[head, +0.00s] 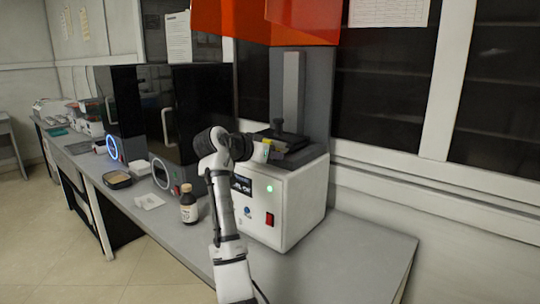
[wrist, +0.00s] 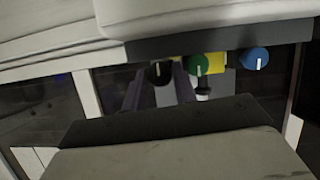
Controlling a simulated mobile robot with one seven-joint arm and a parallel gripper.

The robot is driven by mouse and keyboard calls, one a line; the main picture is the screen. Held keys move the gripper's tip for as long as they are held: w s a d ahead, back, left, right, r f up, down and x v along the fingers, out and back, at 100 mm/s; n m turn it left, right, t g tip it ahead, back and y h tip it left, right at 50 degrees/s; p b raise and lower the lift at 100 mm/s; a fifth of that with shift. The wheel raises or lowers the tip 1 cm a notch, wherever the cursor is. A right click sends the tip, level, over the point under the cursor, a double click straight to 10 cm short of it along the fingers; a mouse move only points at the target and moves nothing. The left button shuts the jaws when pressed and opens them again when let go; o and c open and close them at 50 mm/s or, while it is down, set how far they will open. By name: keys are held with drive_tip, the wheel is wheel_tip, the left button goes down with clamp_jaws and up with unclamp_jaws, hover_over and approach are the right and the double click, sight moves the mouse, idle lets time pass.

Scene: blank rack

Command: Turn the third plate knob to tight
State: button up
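In the wrist view three knobs show in a row, each with a white mark: a black knob (wrist: 160,73), a green knob (wrist: 197,66) and a blue knob (wrist: 255,58). Which one counts as third is not clear. A yellow piece (wrist: 216,63) sits beside the green knob. My gripper (wrist: 158,84) is open, its two grey fingers apart and pointing toward the black knob, which shows between their tips. Contact cannot be told. In the head view my gripper (head: 257,147) is at the plate assembly (head: 290,146) of the white printer (head: 290,208), and the knobs are mostly hidden.
The printer's orange cover (head: 280,22) is raised above the plate. A brown bottle (head: 188,207), a white tray (head: 149,201) and a dark tray (head: 117,180) stand on the bench to the left, before black machines (head: 190,120). The bench (head: 365,255) is clear at right.

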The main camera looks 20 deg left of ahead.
drive_tip(key=shift+o, duration=0.4)
drive_tip(key=b+v, duration=0.2)
drive_tip(key=v, duration=1.1)
drive_tip(key=shift+s+b, duration=0.3)
drive_tip(key=shift+s, duration=0.05)
drive_tip(key=shift+a+r, duration=0.15)
drive_tip(key=shift+a, duration=0.05)
